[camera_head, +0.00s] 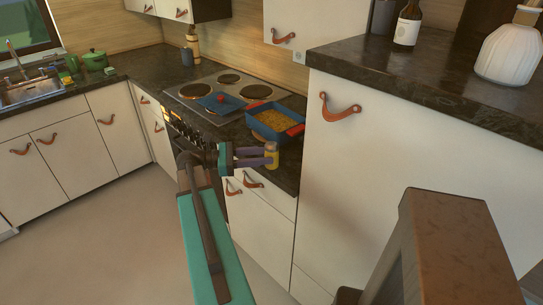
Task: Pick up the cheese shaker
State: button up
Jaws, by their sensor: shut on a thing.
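My gripper (262,158) is at the end of the teal arm, near the front edge of the dark counter right of the stove. It is shut on a small yellow shaker (272,157) with a pale top, which looks like the cheese shaker. The shaker stands roughly upright between the fingertips. From this view I cannot tell whether its base touches the counter.
A blue baking dish (270,133) with red handles and yellow food sits just behind the shaker. A smaller blue dish (221,104) is on the stove (190,92). A taller cabinet (340,175) rises close on the right. The floor (110,245) at left is clear.

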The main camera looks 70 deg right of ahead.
jog(key=shift+w+a, duration=0.25)
jog(key=shift+a, duration=0.05)
dwell(0.5)
